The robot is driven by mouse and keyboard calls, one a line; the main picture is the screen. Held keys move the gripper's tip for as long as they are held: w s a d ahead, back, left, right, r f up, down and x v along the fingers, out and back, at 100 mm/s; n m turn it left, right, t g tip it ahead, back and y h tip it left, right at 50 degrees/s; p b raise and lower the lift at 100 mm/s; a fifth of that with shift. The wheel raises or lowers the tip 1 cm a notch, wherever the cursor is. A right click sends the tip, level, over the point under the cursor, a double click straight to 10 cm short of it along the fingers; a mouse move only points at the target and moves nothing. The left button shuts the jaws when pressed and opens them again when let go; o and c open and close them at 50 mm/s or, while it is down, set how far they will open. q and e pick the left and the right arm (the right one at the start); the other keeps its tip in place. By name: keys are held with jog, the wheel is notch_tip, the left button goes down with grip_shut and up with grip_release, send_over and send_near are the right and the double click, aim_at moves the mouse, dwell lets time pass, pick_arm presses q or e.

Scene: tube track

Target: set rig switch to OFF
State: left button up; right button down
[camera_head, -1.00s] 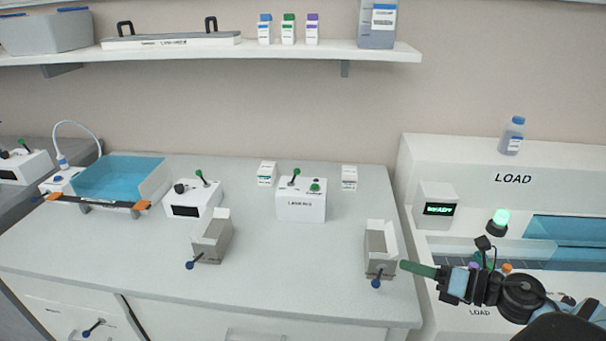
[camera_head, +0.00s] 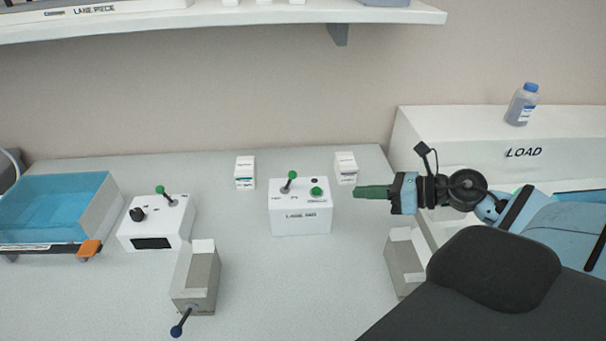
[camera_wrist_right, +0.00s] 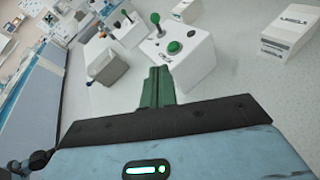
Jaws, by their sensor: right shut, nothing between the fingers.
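The white rig box (camera_head: 300,221), whose label seems to read LANE RIG, stands on the bench. Its switch lever (camera_head: 291,179) has a green knob and stands up, tilted a little to the right; its position labels are too small to read. A round green button (camera_head: 316,191) is to its right. My right gripper (camera_head: 357,192) is shut and empty, its green fingers pointing left, a short gap right of the box. In the right wrist view, the box (camera_wrist_right: 187,62) and lever (camera_wrist_right: 157,22) lie beyond the fingertips (camera_wrist_right: 158,72). My left gripper is out of view.
Small white cartons (camera_head: 245,172) and (camera_head: 346,167) stand behind the box. A second lever box (camera_head: 157,224) and a blue tray (camera_head: 55,208) are at left. Grey holders (camera_head: 196,279) and (camera_head: 401,262) stand in front. The bench before the rig box is clear.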

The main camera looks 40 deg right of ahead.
aim_at(327, 203)
jog(key=shift+x, duration=4.35)
jog(key=shift+w+a+r+p, duration=0.2)
jog(key=shift+w+a, duration=0.1)
jog(key=shift+w, duration=0.3)
jog(key=shift+w+a+r+p, duration=0.1)
jog(key=shift+w+a+r, duration=0.15)
jog(key=shift+w, duration=0.3)
jog(key=shift+w+a+r+p, duration=0.1)
jog(key=shift+w+a+r, duration=0.15)
jog(key=shift+w, duration=0.35)
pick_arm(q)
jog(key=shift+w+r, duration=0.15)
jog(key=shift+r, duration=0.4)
pick_arm(e)
jog(key=shift+w+a, duration=0.2)
jog(key=shift+w, duration=0.2)
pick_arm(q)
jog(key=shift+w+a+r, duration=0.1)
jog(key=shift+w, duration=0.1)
pick_arm(e)
jog(key=shift+d, duration=0.1)
